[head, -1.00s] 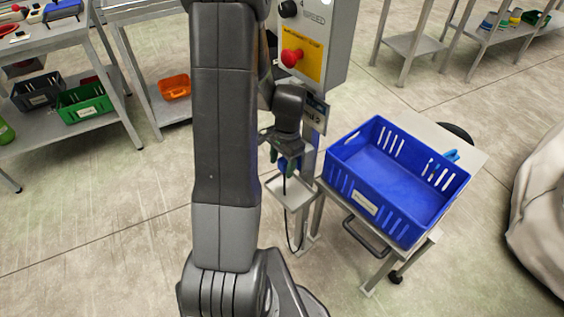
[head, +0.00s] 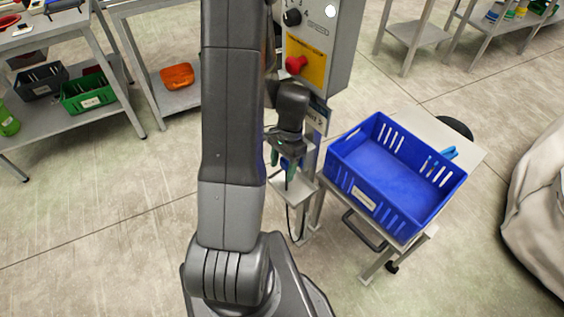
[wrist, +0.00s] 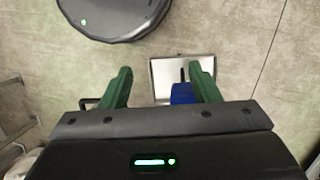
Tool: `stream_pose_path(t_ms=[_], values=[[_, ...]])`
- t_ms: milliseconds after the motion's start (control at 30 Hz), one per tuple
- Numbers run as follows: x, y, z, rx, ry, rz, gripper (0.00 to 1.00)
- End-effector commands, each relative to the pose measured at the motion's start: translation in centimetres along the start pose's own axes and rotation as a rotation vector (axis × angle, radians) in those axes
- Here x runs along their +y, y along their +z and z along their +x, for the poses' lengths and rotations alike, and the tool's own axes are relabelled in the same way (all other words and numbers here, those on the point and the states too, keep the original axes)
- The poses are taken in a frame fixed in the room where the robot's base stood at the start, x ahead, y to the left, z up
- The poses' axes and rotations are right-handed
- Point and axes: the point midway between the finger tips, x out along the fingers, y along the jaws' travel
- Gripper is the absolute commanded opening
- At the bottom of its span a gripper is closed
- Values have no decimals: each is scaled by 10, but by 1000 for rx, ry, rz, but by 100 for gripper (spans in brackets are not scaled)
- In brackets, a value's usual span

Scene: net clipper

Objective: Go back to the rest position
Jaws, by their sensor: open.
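My gripper (head: 285,170) points down beside the grey control box's post in the head view, above a small metal tray. Its two green fingers are apart in the wrist view (wrist: 161,72). A blue tool (wrist: 182,93), likely the clipper, shows beyond the fingers, closer to the right one, over the small tray (wrist: 160,68). Some blue also shows by the fingers in the head view. Whether the fingers touch it I cannot tell. A dark cable hangs down below it.
The grey control box (head: 335,45) with a red button (head: 296,65) stands close behind my gripper. A blue crate (head: 365,205) is on a metal table to the right. Shelves with green (head: 88,93) and orange bins (head: 177,76) stand left. A pale sack (head: 545,210) is far right.

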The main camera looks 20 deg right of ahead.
Motion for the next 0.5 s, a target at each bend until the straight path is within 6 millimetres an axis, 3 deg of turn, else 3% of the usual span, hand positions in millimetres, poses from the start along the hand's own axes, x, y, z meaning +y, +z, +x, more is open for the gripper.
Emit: stream_pose_path(t_ms=[33,267,500], values=[[-25,-26,-69,134,-95,-31,56],[-25,-27,-65,134,-95,-30,56],[-27,-32,-46,133,-95,-27,56]])
